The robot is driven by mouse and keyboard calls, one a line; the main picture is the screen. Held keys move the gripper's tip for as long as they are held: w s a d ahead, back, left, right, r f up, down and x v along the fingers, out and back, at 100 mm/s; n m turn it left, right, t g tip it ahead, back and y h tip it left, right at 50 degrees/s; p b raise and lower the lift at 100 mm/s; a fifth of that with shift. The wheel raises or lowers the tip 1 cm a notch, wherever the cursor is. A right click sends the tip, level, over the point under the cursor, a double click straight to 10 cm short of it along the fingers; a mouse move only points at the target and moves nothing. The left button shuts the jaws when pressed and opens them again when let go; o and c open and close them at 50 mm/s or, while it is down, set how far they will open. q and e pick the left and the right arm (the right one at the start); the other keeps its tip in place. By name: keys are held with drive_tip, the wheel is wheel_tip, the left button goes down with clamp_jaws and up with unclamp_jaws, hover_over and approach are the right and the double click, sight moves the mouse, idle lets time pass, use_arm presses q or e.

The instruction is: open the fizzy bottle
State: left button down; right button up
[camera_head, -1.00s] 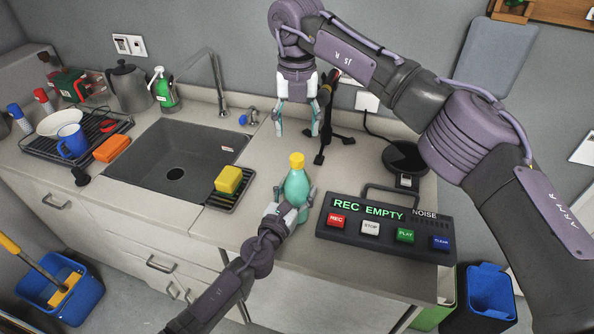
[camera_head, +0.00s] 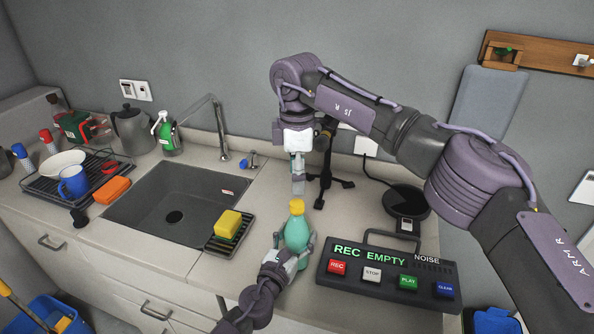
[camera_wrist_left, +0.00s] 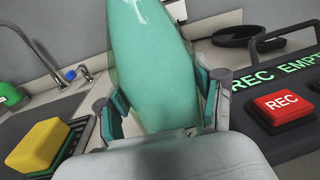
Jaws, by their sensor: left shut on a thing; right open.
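The fizzy bottle (camera_head: 297,233) is green with a yellow cap (camera_head: 297,206) and stands upright on the counter. My left gripper (camera_head: 297,250) is shut around its lower body. In the left wrist view the green bottle (camera_wrist_left: 155,60) fills the middle between the finger pads, and its cap is out of frame. My right gripper (camera_head: 298,185) points down just above the yellow cap. It is open and seen side-on, so its two fingers nearly overlap. I cannot tell whether its tips touch the cap.
A recorder box (camera_head: 388,272) reading "REC EMPTY" stands right of the bottle. A yellow sponge (camera_head: 228,223) on a rack and the sink (camera_head: 170,205) are at left. A black stand (camera_head: 325,180) is behind my right gripper. A round black pad (camera_head: 406,203) lies at the back right.

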sight(297, 203)
wheel_tip(297, 203, down, 7)
drive_tip(key=shift+f, duration=0.15)
idle(0.4)
